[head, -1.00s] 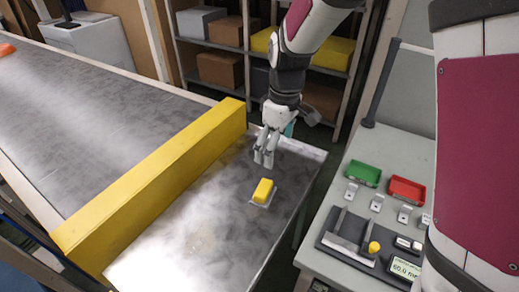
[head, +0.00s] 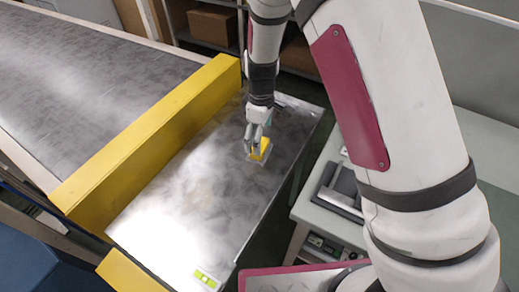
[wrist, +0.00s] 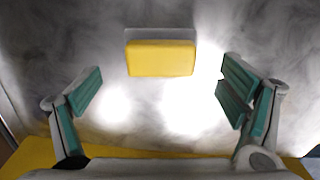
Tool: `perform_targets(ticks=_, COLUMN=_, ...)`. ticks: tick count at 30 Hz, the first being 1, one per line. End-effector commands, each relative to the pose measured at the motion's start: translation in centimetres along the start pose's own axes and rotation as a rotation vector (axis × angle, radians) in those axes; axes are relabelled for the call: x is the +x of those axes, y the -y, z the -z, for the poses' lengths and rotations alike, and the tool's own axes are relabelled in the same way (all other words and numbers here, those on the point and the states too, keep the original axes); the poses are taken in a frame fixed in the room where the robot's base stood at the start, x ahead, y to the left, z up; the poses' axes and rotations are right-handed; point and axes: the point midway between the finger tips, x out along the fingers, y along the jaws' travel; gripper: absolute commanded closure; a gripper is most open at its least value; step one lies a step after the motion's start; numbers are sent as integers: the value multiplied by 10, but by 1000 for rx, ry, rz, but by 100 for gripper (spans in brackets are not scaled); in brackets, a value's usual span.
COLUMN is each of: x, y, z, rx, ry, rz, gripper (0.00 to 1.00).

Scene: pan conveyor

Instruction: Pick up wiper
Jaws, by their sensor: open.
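The wiper appears to be the small yellow block on a pale base (head: 261,149), lying on the metal plate (head: 190,190). In the wrist view the yellow block (wrist: 160,59) lies ahead of the fingers, near the top middle, with a grey strip along its far edge. My gripper (head: 254,144) is low over the plate, right at the block, and partly hides it in the head view. In the wrist view my gripper (wrist: 160,95) has its two green-padded fingers spread wide, one to each side of the block's line, with nothing between them.
A long yellow bar (head: 150,135) crosses the plate's left side, beside the grey conveyor (head: 70,90). A green level-like piece (head: 206,278) lies at the plate's near edge. A grey bench (head: 310,205) stands to the right, partly hidden by my arm. Shelves with boxes stand behind.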

Motion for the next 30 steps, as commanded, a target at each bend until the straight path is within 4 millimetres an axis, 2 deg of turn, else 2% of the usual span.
perform_targets(ticks=12, x=49, y=1, z=-2, rx=1, ry=2, rz=2, gripper=10)
perform_targets(ticks=20, x=52, y=1, z=-1, rx=0, ry=0, rz=1, gripper=10)
perform_targets(ticks=21, x=52, y=1, z=-1, rx=0, ry=1, rz=1, gripper=12)
perform_targets(ticks=28, x=52, y=1, z=-2, rx=0, ry=1, rz=1, gripper=63)
perform_targets(ticks=30, x=52, y=1, z=-1, rx=0, ry=1, rz=1, gripper=63)
